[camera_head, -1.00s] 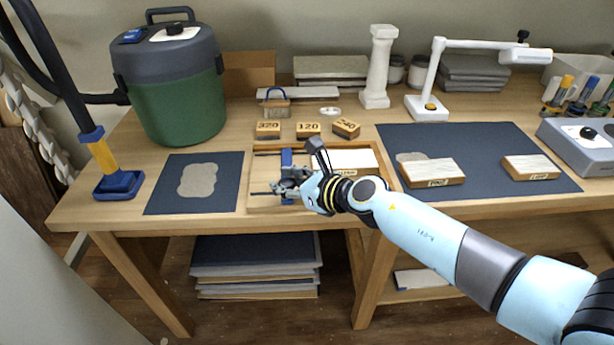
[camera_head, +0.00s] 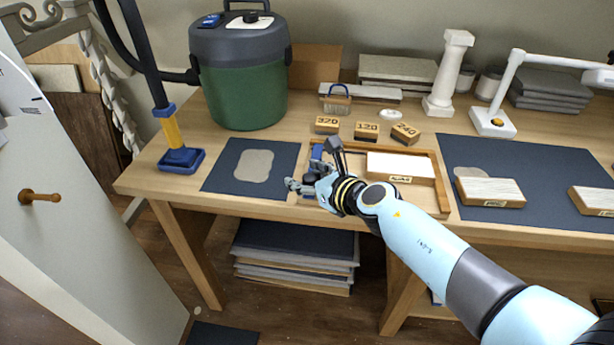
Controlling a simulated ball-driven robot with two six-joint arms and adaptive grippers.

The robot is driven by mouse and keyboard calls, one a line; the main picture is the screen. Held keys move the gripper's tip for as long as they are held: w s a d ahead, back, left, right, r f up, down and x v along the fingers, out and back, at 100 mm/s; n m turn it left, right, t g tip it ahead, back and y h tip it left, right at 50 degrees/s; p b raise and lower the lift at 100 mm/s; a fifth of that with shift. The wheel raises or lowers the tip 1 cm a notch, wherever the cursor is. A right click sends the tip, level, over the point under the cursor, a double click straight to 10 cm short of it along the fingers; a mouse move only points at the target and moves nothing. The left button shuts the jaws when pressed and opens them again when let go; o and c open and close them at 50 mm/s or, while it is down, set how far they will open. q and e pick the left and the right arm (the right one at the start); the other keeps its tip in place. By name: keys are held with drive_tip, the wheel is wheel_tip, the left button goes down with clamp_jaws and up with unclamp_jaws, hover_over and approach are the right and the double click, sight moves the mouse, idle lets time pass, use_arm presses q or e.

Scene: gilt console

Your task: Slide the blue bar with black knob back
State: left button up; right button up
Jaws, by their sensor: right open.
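The blue bar (camera_head: 317,153) stands at the left end of a shallow wooden tray (camera_head: 445,196) on the bench. Only its far part shows clearly; my right gripper covers the near part, and I cannot make out the black knob. My right gripper (camera_head: 294,186) is open at the tray's front left corner, over or beside the near end of the bar. Whether its fingers touch the bar or knob is unclear. My left gripper is out of view.
A pale block (camera_head: 400,166) lies in the tray, right of the bar. Small blocks marked 320 (camera_head: 327,125), 120 (camera_head: 367,131) and 240 (camera_head: 405,133) stand behind it. A dark mat (camera_head: 222,178) lies left, a green vacuum (camera_head: 240,92) behind it.

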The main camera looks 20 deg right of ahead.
drive_tip(key=shift+s+d, duration=0.1)
drive_tip(key=shift+s, duration=0.05)
drive_tip(key=v, duration=1.1)
drive_tip(key=shift+s, duration=0.4)
drive_tip(key=shift+r, duration=0.15)
